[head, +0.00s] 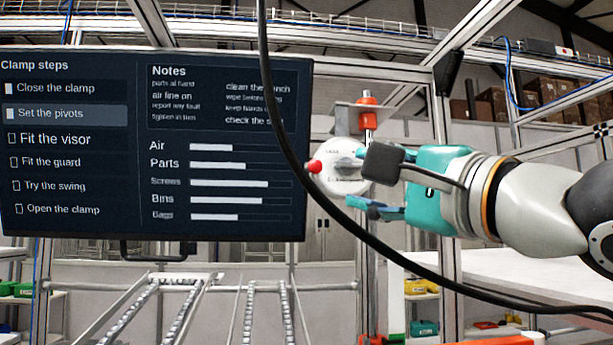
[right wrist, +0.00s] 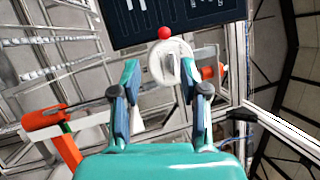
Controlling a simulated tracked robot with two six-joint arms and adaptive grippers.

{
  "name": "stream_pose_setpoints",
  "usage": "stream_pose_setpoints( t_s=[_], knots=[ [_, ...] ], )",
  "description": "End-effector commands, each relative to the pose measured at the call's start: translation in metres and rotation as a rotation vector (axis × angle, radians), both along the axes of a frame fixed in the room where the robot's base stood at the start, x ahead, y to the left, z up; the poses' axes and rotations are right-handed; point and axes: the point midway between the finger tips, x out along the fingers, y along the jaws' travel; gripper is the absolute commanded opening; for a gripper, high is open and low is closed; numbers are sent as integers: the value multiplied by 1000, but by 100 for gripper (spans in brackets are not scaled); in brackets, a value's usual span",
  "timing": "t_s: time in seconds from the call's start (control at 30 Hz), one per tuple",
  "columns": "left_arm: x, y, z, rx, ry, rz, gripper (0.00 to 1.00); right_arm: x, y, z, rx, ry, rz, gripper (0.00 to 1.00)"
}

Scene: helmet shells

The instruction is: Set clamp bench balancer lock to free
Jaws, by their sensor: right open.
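The balancer lock is a round white dial (head: 338,168) with small dark markings and a red knob (head: 314,166) on its left side in the head view. It is mounted on an upright by a grey bracket, with an orange part (head: 367,113) above it. My right gripper (head: 358,178) comes in from the right, open, its fingers at the dial's right edge. In the right wrist view the dial (right wrist: 170,62) shows beyond the open fingertips, with the red knob (right wrist: 165,33) at its top. I cannot tell whether the fingers touch it. My left gripper is not in view.
A dark screen (head: 150,150) with a list of steps fills the left. A black cable (head: 281,130) hangs in front of the screen and curves below my right gripper. Roller rails (head: 250,315) run along the bottom. A pale bench (head: 500,280) lies at the right.

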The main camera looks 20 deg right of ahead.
Motion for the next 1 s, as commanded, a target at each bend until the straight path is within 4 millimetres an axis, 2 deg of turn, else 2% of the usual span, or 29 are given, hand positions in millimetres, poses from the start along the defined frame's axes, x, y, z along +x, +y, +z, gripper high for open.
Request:
stream_pose_setpoints(
  t_s=[0.17,0.63,0.8,1.0],
  knots=[
    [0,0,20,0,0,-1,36,23,-5,12,-2,4,-24,44],
    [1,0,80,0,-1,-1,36,117,0,35,-2,3,-29,44],
    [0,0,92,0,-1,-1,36,137,1,39,-1,-1,-27,44],
    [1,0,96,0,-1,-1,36,146,2,38,0,-2,-27,44]
  ],
)
